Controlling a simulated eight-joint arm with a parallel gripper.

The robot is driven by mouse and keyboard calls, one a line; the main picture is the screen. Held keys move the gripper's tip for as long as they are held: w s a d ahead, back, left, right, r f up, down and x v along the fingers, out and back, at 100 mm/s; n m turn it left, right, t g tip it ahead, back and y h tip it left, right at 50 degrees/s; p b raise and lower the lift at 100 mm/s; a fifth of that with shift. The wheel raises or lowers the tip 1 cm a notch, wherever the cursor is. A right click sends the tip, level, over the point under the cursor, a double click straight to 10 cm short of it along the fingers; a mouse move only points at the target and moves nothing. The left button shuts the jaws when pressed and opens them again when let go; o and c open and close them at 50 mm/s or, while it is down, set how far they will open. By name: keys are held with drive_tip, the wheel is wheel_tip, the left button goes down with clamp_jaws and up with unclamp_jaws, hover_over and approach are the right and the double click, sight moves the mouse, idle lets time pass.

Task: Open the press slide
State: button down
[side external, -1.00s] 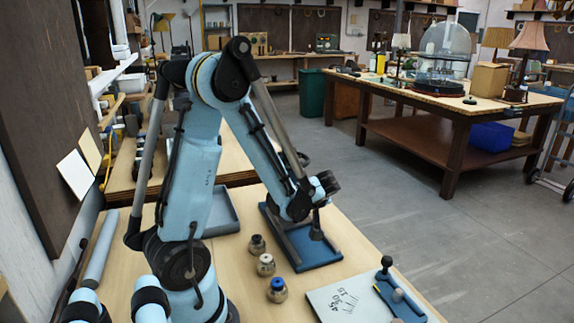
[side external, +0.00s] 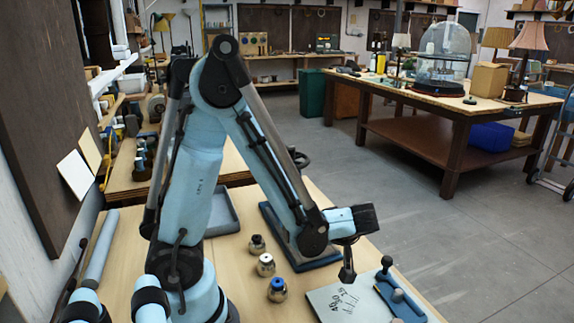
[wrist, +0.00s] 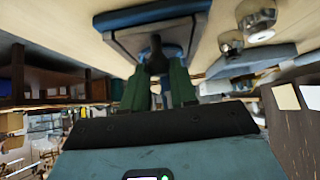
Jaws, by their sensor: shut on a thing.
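The press (side external: 312,262) is a low blue frame with a grey inside, lying on the wooden bench. My forearm hides part of it in the side view. In the wrist view, which is upside down, the press (wrist: 115,42) shows as a grey slab with a blue edge. A dark knob (wrist: 156,48) stands against it at the green fingertips. My gripper (wrist: 156,72) is shut on this knob. In the side view my gripper (side external: 347,272) points down at the press's near right end. How far the slide is out cannot be told.
Several small metal jars (side external: 266,265) stand left of the press. A marked board (side external: 335,303) and a blue fixture with a black knob (side external: 386,263) lie at the front right. A grey tray (side external: 222,212) sits behind. The bench's right edge is close to my gripper.

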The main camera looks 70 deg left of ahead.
drive_tip(key=c, duration=0.9)
unclamp_jaws()
drive_tip(key=v, duration=1.2)
drive_tip(key=m+t+h, duration=0.2)
drive_tip(key=m+h, duration=0.1)
drive_tip(key=m, duration=0.3)
drive_tip(key=d+m+t+h, duration=0.1)
drive_tip(key=m+t+h, duration=0.1)
drive_tip(key=m, duration=0.4)
drive_tip(key=d+m+t+h, duration=0.1)
drive_tip(key=m+t+h, duration=0.2)
drive_tip(key=m, duration=0.3)
drive_tip(key=shift+r+h, duration=0.25)
drive_tip(key=shift+h, duration=0.25)
